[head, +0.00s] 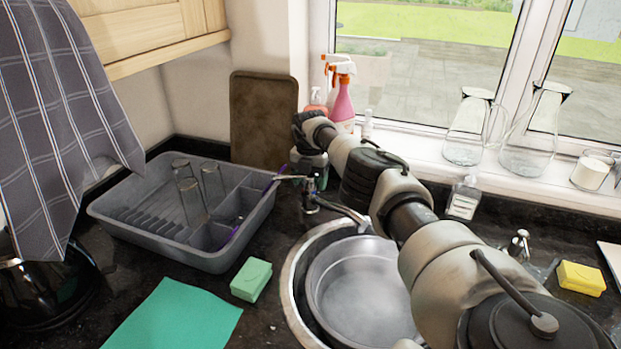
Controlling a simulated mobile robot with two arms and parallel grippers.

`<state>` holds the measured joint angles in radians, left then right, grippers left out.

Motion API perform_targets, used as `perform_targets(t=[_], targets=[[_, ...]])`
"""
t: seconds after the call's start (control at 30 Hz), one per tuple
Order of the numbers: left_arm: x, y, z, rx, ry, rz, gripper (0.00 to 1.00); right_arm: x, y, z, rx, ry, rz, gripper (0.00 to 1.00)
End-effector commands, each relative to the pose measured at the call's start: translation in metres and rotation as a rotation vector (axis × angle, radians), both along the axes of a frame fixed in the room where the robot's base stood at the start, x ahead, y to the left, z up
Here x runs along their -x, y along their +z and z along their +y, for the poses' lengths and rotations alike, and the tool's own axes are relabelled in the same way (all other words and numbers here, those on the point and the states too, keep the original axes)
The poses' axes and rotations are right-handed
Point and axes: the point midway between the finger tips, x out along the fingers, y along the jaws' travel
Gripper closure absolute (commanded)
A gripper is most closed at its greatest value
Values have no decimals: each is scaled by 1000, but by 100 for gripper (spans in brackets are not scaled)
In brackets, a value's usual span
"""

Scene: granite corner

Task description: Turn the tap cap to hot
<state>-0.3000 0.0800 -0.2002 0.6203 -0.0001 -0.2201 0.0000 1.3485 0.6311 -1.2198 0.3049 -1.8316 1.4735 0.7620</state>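The tap (310,203) stands behind the round metal sink (350,285). Its spout reaches right over the sink rim, and a thin lever sticks out to the left near its top. My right arm comes in from the lower right and crosses over the sink. My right gripper (309,166) is just above the top of the tap, pointing down. Its fingers are small and dark here, so I cannot tell whether they are open or touch the tap cap. My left gripper is not in view.
A grey dish rack (140,224) with glasses stands left of the tap. A green sponge (251,279) and a teal cloth (172,318) lie in front. Spray bottles (342,100) and a brown board (262,120) stand behind. Glass jugs (468,135) line the windowsill.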

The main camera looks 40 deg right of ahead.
Motion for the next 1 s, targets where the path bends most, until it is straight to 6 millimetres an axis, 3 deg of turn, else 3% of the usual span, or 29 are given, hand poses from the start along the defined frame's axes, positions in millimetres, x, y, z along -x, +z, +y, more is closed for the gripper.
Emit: perform_targets(t=[0.37, 0.47, 0.8, 1.0], targets=[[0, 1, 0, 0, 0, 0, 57, -1, 6, -2, 3, -1, -8, 23], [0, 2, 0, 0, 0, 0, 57, -1, 18, -2, 2, 0, -9, 23], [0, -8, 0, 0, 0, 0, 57, -2, 82, -1, 3, 0, -10, 23], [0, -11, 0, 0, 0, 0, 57, -1, 106, 0, 3, 0, -6, 23]])
